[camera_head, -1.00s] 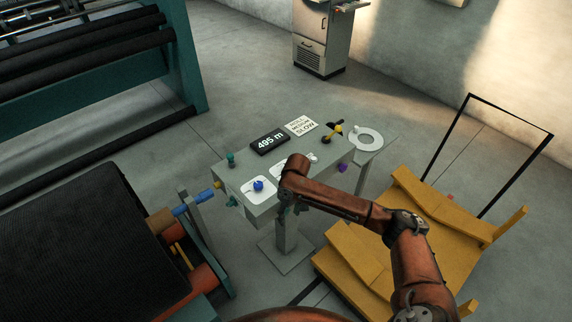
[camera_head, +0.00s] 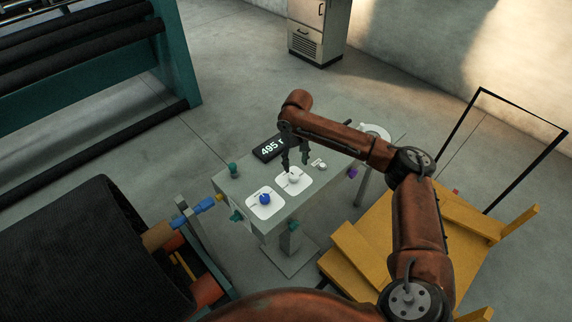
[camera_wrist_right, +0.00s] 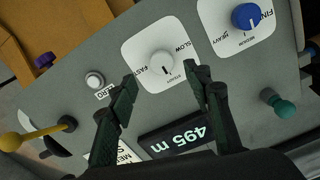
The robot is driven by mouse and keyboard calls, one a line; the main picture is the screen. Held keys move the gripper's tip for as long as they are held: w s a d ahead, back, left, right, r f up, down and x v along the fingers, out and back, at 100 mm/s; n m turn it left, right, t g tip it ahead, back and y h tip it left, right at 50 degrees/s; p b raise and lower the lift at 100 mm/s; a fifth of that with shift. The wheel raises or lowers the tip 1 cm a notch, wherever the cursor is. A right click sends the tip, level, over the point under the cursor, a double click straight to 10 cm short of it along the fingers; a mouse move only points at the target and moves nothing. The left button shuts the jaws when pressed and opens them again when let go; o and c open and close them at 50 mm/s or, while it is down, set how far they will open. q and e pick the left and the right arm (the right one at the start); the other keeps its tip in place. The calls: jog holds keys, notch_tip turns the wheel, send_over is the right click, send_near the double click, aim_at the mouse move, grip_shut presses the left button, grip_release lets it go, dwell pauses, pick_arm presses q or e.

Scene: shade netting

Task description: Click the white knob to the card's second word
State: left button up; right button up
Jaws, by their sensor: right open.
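The white knob (camera_head: 294,177) stands on a white plate on the grey console. In the right wrist view the white knob (camera_wrist_right: 162,63) has a dark pointer mark toward the lower side of the plate, between FAST and SLOW, near a small middle label. My right gripper (camera_head: 296,166) is open above the knob. In the wrist view its two fingertips (camera_wrist_right: 161,77) are on either side of the knob's lower edge, not closed on it. The card (camera_wrist_right: 108,152) is partly hidden by a finger; only parts of its words show, starting "ME" and "S". My left gripper is not in view.
A blue knob (camera_wrist_right: 246,17) sits on a neighbouring plate. A white button (camera_wrist_right: 94,81), a yellow-balled lever (camera_wrist_right: 12,141), a teal knob (camera_wrist_right: 281,105) and the 495 m display (camera_wrist_right: 177,136) are close by. A yellow cart (camera_head: 375,250) stands right of the console.

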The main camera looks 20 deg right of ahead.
aim_at(294, 175)
jog(key=shift+w+d+f, duration=0.1)
jog(key=shift+w+f, duration=0.1)
jog(key=shift+w, duration=0.1)
jog(key=shift+d+f, duration=0.1)
jog(key=shift+f, duration=0.25)
jog(key=f, duration=0.5)
jog(key=shift+a+f, duration=0.35)
jog(key=shift+f, duration=0.45)
jog(key=shift+s, duration=0.1)
jog(key=c, duration=1.1)
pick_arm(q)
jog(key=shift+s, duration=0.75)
